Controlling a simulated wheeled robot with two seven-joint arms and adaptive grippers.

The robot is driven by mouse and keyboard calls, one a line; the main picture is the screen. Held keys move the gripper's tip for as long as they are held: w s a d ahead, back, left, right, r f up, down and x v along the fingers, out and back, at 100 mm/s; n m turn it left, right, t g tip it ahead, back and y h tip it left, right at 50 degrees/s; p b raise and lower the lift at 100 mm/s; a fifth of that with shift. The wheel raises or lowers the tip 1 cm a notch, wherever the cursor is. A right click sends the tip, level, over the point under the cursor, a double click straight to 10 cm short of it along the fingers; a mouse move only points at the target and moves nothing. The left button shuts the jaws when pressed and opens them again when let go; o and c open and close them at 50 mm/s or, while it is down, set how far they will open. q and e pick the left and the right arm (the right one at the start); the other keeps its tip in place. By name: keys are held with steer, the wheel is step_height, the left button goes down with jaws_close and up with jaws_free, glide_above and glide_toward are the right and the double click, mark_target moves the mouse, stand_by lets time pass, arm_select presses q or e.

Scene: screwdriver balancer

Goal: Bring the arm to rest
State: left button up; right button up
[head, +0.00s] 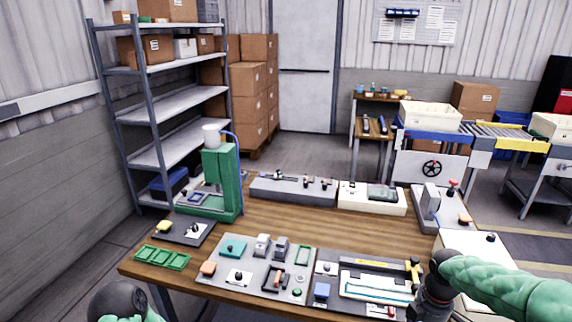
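My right arm comes in from the right in a green sleeve. Its dark wrist and the upper part of its gripper (432,303) hang at the table's front right corner, beside the right-hand panel (328,268). The fingertips are cut off by the bottom edge, so I cannot tell whether it is open or shut. A dark joint and green sleeve of my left arm show at the bottom left, in front of the table edge; the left gripper is out of view. A yellow-and-dark tool-like part (413,270) stands on the right-hand panel, close to my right wrist.
The wooden table (290,225) carries a green press-like machine (221,180), a green tray (162,258), a grey panel of fixtures (258,274), and grey and white units (371,197) along the back. Bare wood lies in the middle. A shelf rack (180,103) stands behind left.

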steer(key=a+f+m+y, duration=0.2)
steer(key=a+f+m, duration=0.2)
steer(key=a+f, duration=0.6)
steer(key=s+a+f+m+y, duration=0.1)
steer(key=s+a+f+m, duration=0.5)
steer(key=f, duration=0.4)
steer(key=s+a+f+m+y, duration=0.1)
steer(key=s+a+f+m, duration=0.6)
steer(key=s+f, duration=0.3)
steer(key=shift+a+f+m, duration=0.3)
steer(key=shift+a+f, duration=0.25)
steer(key=shift+a, duration=0.1)
steer(key=shift+o, duration=0.3)
stand_by(1.6)
